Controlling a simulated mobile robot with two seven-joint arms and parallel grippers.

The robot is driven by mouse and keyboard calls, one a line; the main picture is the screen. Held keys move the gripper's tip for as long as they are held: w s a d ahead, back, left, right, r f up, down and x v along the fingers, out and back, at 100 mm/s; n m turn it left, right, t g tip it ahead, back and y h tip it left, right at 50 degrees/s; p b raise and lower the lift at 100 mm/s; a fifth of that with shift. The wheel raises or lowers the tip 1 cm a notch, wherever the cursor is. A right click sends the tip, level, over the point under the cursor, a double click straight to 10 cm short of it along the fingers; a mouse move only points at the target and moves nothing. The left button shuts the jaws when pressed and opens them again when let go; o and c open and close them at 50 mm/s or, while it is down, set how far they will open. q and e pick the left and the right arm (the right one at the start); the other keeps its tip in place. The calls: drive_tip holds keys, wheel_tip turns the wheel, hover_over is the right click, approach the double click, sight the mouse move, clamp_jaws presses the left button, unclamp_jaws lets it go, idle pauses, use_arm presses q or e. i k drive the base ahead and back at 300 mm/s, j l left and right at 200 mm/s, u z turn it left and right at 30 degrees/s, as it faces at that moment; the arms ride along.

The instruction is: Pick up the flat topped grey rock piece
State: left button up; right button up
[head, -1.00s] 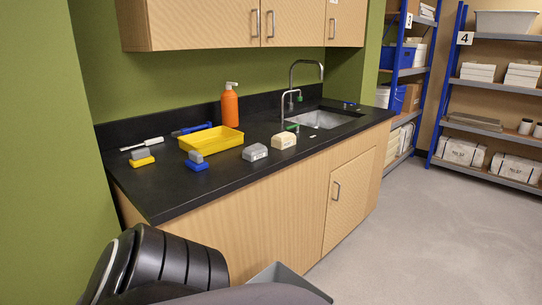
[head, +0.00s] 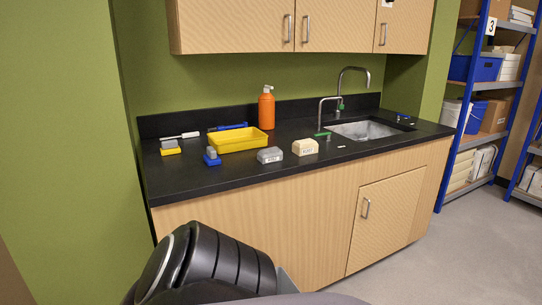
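Several small pieces stand in a row on the black counter. A grey block (head: 270,155) with a fairly flat top and a paler front sits near the front edge, left of a cream block (head: 305,147). A smaller grey piece (head: 211,152) rests on a blue base (head: 212,161). Another grey piece (head: 169,144) rests on a yellow base (head: 171,151) at the far left. At this size I cannot tell which grey piece the task means. Neither gripper shows; only a black ribbed part of my own body is at the bottom, well in front of the counter.
A yellow tray (head: 238,140) lies behind the pieces, with an orange bottle (head: 266,108) behind it. A sink (head: 365,130) with a tall tap (head: 352,70) is to the right. Cabinets (head: 300,25) hang above. Shelves (head: 478,100) stand at the far right. Grey floor (head: 440,260) is open at the lower right.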

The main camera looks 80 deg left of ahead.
sight(272, 155)
drive_tip(key=i+u, duration=0.35)
drive_tip(key=i, duration=0.15)
drive_tip(key=i+u, duration=0.3)
drive_tip(key=i, duration=0.2)
drive_tip(key=i+u, duration=0.45)
drive_tip(key=i+l+u, duration=0.2)
drive_tip(key=u, duration=0.3)
drive_tip(key=i+u, duration=0.2)
drive_tip(key=u, duration=0.15)
drive_tip(key=i+l+u, duration=0.2)
drive_tip(key=u, duration=0.15)
drive_tip(key=i+l+u, duration=0.15)
drive_tip(key=u, duration=0.2)
